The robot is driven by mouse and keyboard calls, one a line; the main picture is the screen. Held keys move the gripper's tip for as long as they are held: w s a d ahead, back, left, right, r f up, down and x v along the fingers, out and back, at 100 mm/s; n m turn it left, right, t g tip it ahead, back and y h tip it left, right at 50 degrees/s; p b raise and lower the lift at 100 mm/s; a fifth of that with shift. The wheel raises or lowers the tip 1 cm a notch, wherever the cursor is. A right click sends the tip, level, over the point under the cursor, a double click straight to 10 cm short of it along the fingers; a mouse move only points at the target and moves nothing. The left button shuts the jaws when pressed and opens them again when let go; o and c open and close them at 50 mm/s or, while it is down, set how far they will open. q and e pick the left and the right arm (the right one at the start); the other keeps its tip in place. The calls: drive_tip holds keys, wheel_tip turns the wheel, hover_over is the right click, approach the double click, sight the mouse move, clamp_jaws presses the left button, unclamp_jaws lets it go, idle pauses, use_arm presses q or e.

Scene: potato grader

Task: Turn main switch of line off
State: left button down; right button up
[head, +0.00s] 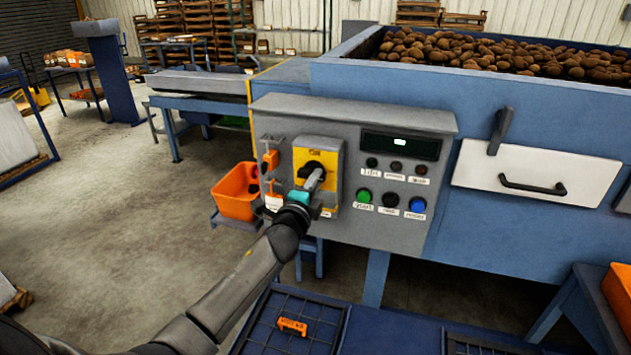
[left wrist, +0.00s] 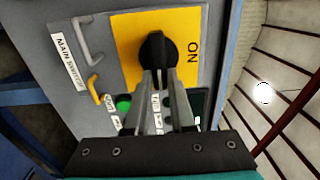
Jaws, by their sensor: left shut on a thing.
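The main switch is a black rotary knob (head: 313,167) on a yellow plate (head: 330,157) marked ON at its top edge, on the grey control panel (head: 345,225). The knob also shows in the left wrist view (left wrist: 157,48), where ON reads sideways at the right and a MAIN SWITCH label (left wrist: 66,60) is at the left. My left gripper (head: 314,180) is in front of the panel. In the left wrist view its fingers (left wrist: 166,82) are closed on the knob's handle and hide part of it. I cannot tell the knob's exact angle. My right gripper is out of view.
Indicator lamps and green, black and blue buttons (head: 390,200) sit right of the switch. Orange items (head: 270,160) hang at its left, above an orange bin (head: 237,190). An orange piece (head: 292,326) lies on a dark grid tray below. Open floor lies left.

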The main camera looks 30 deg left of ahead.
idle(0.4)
use_arm(q)
drive_tip(key=c, duration=0.8)
unclamp_jaws()
drive_tip(key=shift+o, duration=0.2)
drive_tip(key=shift+s, duration=0.1)
drive_tip(key=b+v, duration=0.1)
drive_tip(key=v, duration=1.4)
drive_tip(key=shift+d, duration=0.1)
